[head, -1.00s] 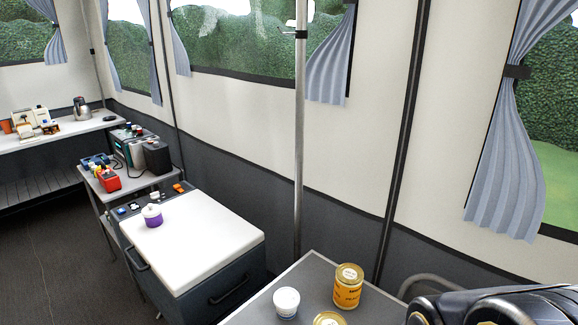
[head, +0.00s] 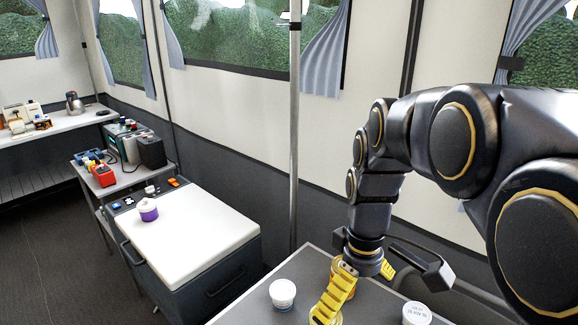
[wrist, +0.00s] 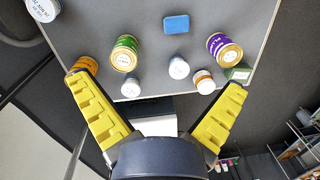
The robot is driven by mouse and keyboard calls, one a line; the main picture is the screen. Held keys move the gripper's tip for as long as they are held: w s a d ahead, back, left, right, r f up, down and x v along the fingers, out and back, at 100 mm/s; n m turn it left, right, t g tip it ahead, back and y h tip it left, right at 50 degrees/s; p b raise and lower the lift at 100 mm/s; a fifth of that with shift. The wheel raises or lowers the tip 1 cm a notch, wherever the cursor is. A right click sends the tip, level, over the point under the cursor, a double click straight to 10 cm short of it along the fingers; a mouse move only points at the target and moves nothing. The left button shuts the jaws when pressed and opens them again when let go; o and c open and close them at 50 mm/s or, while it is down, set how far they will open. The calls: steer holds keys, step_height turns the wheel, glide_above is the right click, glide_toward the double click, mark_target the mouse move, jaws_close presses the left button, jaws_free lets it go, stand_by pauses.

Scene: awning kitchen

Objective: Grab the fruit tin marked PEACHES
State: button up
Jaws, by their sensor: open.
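My gripper (wrist: 160,88) is open and empty over the table, its yellow fingers spread wide in the wrist view. In the head view, my gripper (head: 352,290) hangs over the table and hides most of the tins. In the wrist view, an orange-labelled tin (wrist: 84,65) is partly behind the left finger. A green-labelled gold tin (wrist: 124,54) and a purple-labelled gold tin (wrist: 224,48) lie between the finger lines, farther up the table. I cannot read PEACHES on any tin; the lettering is too small.
The grey table (wrist: 150,12) also bears a blue sponge-like block (wrist: 176,24), white-lidded jars (wrist: 179,67), an orange-and-white jar (wrist: 204,82) and a green item (wrist: 238,73). In the head view, a white jar (head: 283,293) stands left of my gripper. A white-topped chest (head: 185,235) stands left.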

steer(key=w+d+f+n, duration=0.2)
steer(key=w+f+n, duration=0.2)
steer(key=w, duration=0.5)
steer(key=w+d+f+n, duration=0.3)
steer(key=w+f+n, duration=0.2)
steer(key=w+f, duration=0.3)
steer(key=w+d+f+n+t, duration=0.1)
steer(key=w+d+f+n, duration=0.2)
steer(key=w+f, duration=0.3)
steer(key=shift+w+f+n, duration=0.1)
steer(key=shift+w+n, duration=0.8)
steer(key=shift+w, duration=1.45)
step_height(320, 180, down, 2)
steer(key=shift+w+f, duration=0.1)
steer(key=shift+f, duration=0.05)
steer(key=f, duration=0.5)
steer(key=shift+a+f, duration=0.35)
steer(key=shift+f, duration=0.05)
steer(key=c, duration=0.9)
steer(key=shift+c, duration=0.2)
